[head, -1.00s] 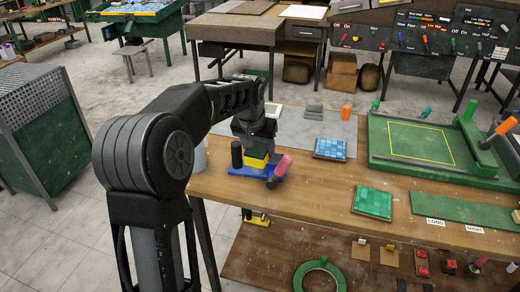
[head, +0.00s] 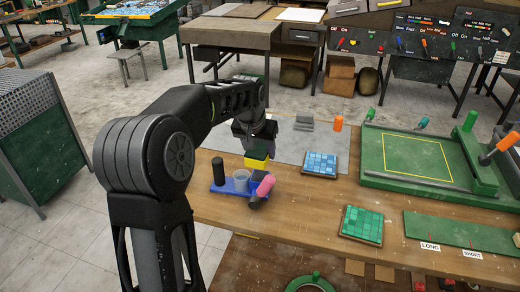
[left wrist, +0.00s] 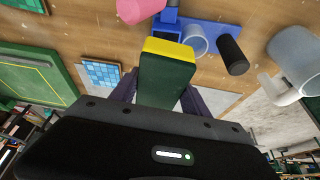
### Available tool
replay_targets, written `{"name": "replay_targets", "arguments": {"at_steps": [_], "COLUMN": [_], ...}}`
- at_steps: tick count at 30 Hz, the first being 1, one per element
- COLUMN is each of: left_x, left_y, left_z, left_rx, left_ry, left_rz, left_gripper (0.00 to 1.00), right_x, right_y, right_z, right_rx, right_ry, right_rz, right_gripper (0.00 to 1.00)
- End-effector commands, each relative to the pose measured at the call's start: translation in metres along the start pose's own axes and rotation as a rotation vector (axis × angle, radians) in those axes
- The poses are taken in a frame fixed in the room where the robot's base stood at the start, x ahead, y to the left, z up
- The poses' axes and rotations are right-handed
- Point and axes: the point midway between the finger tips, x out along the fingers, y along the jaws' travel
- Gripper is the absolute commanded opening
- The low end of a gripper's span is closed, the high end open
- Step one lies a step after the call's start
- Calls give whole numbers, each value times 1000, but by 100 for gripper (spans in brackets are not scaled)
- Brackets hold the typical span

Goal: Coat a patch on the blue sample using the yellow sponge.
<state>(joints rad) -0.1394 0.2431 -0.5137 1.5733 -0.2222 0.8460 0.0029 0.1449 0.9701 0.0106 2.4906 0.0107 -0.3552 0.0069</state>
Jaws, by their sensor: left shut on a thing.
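My left gripper (head: 255,145) is shut on the yellow sponge (head: 257,160), a block with a dark green body and a yellow end face. It holds the sponge above the far side of the blue holder (head: 222,187). In the left wrist view the sponge (left wrist: 168,75) sits between the two fingers, its yellow end pointing away from the gripper. The blue sample (head: 320,163), a mosaic of blue tiles, lies flat on the bench to the right of the sponge. It also shows in the left wrist view (left wrist: 101,73). My right gripper is out of view.
The blue holder carries a black cylinder (head: 218,170), a grey cup (head: 241,181) and a pink-handled tool (head: 265,186). A green sample (head: 362,225) lies nearer the front. An orange cylinder (head: 338,123) is behind the blue sample.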

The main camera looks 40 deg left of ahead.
Motion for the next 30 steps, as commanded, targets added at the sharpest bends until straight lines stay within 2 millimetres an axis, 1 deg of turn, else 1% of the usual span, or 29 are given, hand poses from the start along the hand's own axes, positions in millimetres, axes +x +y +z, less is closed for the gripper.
{"name": "replay_targets", "arguments": {"at_steps": [5,18,24,30], "left_x": [9,49,55,55], "left_y": [0,0,0,0], "left_z": [4,20,23,23], "left_rx": [0,1,0,0], "left_ry": [-1,-1,0,0], "left_rz": [0,1,1,0], "left_gripper": [22,22,22,22], "right_x": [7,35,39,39], "right_y": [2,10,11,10], "right_z": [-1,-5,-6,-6], "right_rx": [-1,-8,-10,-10], "right_ry": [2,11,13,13], "right_rz": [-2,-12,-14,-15], "right_gripper": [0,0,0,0]}}
